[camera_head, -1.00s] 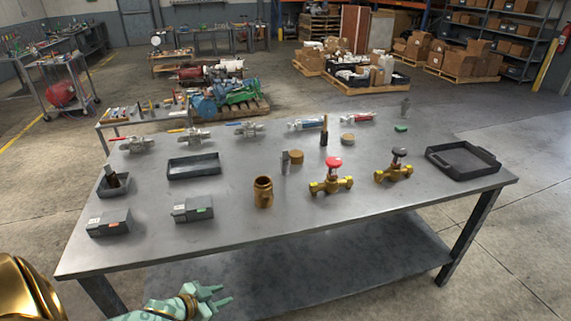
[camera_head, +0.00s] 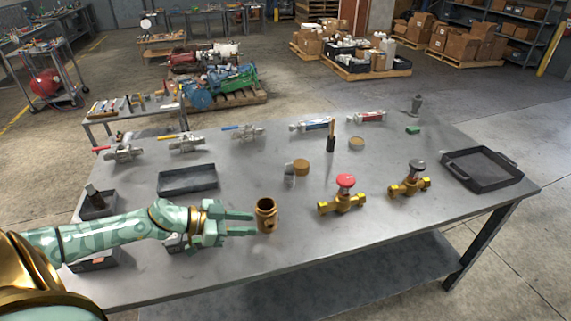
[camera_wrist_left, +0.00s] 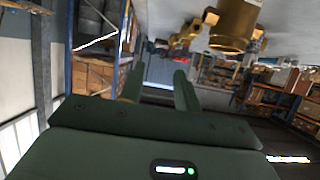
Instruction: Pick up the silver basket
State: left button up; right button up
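A small silvery-grey cylinder (camera_head: 289,173) stands on the table beside a brown round cap; it may be the silver basket, but its surface is too small to make out. My left gripper (camera_head: 248,223) reaches in from the left over the table. Its two fingers are apart and empty, with the tips close to the left side of a hollow brass fitting (camera_head: 266,217); I cannot tell whether they touch it. The left wrist view shows the open fingers (camera_wrist_left: 158,85) and brass (camera_wrist_left: 233,25) at the top. My right gripper is not in view.
The brown cap (camera_head: 301,167) is right of the cylinder. An empty dark tray (camera_head: 187,180) lies behind my left arm; a larger tray (camera_head: 482,168) is at the right end.

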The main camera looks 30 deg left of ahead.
aim_at(289, 174)
jog(key=i+j, duration=0.65)
jog(key=j, duration=0.25)
